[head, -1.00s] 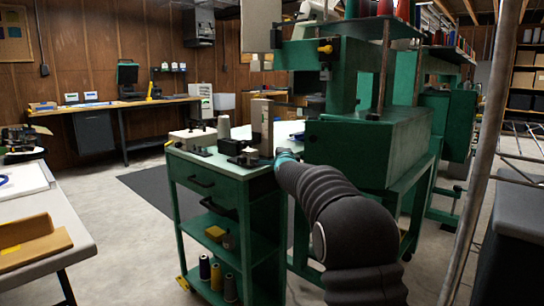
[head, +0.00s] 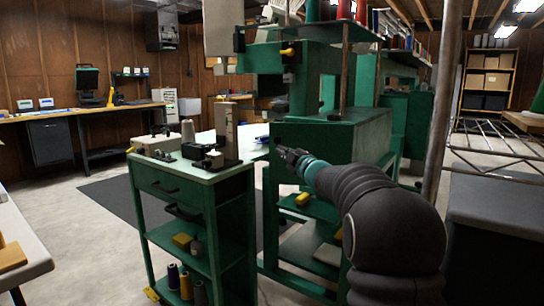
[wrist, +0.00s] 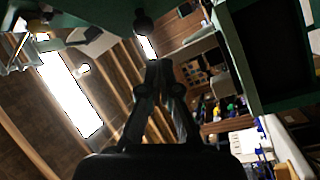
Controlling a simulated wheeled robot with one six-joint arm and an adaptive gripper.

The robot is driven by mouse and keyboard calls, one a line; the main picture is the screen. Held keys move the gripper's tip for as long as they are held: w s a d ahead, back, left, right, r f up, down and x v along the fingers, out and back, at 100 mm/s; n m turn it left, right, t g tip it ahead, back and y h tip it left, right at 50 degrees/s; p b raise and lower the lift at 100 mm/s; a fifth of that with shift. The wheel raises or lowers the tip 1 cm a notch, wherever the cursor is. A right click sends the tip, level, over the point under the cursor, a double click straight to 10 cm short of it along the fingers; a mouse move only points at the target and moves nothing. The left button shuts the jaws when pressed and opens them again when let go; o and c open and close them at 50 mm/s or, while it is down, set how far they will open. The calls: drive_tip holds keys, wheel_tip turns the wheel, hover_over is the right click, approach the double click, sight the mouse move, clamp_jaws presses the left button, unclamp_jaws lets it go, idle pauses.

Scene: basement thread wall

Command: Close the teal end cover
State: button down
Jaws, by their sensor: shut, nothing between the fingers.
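The teal end cover (head: 318,138) looks like the flat green panel at the near end of the sewing machine's lower body in the head view. In the wrist view a green panel (wrist: 85,14) with a dark round knob (wrist: 143,22) spans the top, and a dark open compartment with a green rim (wrist: 243,70) is at the right. How far the cover stands open is hard to tell. My gripper (head: 284,153) is shut and empty, in front of the panel's left part. Its fingers also show in the wrist view (wrist: 158,68), below the knob; contact cannot be told.
A green cart (head: 205,177) with a white top, small devices and thread cones stands left of the machine. A metal pole (head: 447,100) and wire rack (head: 495,160) are at the right. A grey table (head: 22,240) is at the left edge. Floor between table and cart is clear.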

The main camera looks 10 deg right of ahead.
sight(272, 153)
drive_tip(key=s+d+f+n+g+y, duration=0.1)
drive_tip(key=s+f+n+g+y, duration=0.15)
drive_tip(key=n, duration=0.45)
drive_tip(key=shift+n+h, duration=0.3)
drive_tip(key=shift+h, duration=0.05)
drive_tip(key=x, duration=0.3)
drive_tip(key=d+p+x, duration=0.1)
drive_tip(key=x, duration=0.7)
drive_tip(key=shift+w+d+p, duration=0.3)
drive_tip(key=shift+p, duration=0.1)
drive_tip(key=shift+w+d, duration=0.25)
drive_tip(key=shift+w, duration=0.45)
